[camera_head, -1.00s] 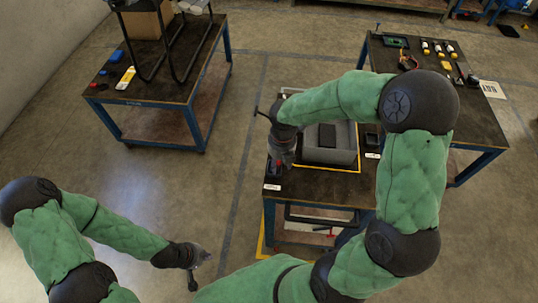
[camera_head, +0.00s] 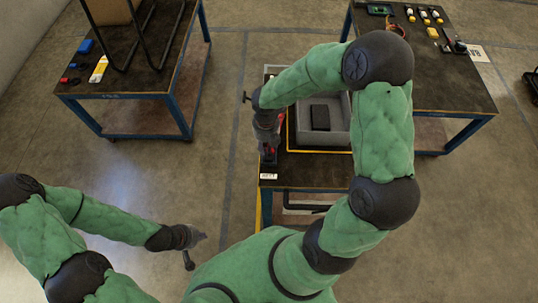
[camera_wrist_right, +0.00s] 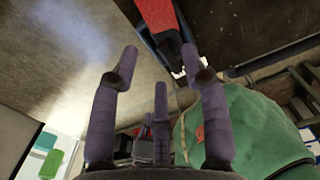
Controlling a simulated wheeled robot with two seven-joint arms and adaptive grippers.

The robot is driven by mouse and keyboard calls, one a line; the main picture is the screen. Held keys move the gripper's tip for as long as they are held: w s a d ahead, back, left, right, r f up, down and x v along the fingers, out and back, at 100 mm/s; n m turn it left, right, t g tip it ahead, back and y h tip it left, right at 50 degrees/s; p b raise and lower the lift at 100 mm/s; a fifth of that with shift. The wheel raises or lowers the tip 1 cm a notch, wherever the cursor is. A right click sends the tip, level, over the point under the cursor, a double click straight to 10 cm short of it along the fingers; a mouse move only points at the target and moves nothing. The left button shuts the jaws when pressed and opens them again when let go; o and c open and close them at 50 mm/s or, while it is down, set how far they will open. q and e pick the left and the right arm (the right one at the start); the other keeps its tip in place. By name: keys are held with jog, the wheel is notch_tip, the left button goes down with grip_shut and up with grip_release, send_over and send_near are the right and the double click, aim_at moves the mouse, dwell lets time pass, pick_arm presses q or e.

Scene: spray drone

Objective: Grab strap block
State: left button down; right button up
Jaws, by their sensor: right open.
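A red block-like piece (camera_wrist_right: 158,14), which may be the strap block, shows at the top of the right wrist view beside a dark holder or table edge. In the head view a small red part (camera_head: 269,153) shows at the left end of the middle table, partly hidden by my right gripper. My right gripper (camera_wrist_right: 160,58) is open and empty, with its fingers spread just short of the red piece. In the head view it points down over that table's left end. My left gripper (camera_head: 195,246) hangs low over the floor at lower left; its fingers are too small to read.
A grey bin (camera_head: 338,110) holding a dark item stands on the middle table, right of my right gripper. A white label (camera_head: 268,176) is on the table's front edge. Another table (camera_head: 135,100) stands at left with a black frame and box. The floor between is clear.

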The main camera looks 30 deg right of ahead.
jog(key=f, duration=0.3)
jog(key=f+b, duration=0.1)
jog(key=shift+s+d+f, duration=0.1)
jog(key=shift+s+f, duration=0.15)
jog(key=shift+s, duration=0.05)
grip_shut()
jog(key=shift+r, duration=0.2)
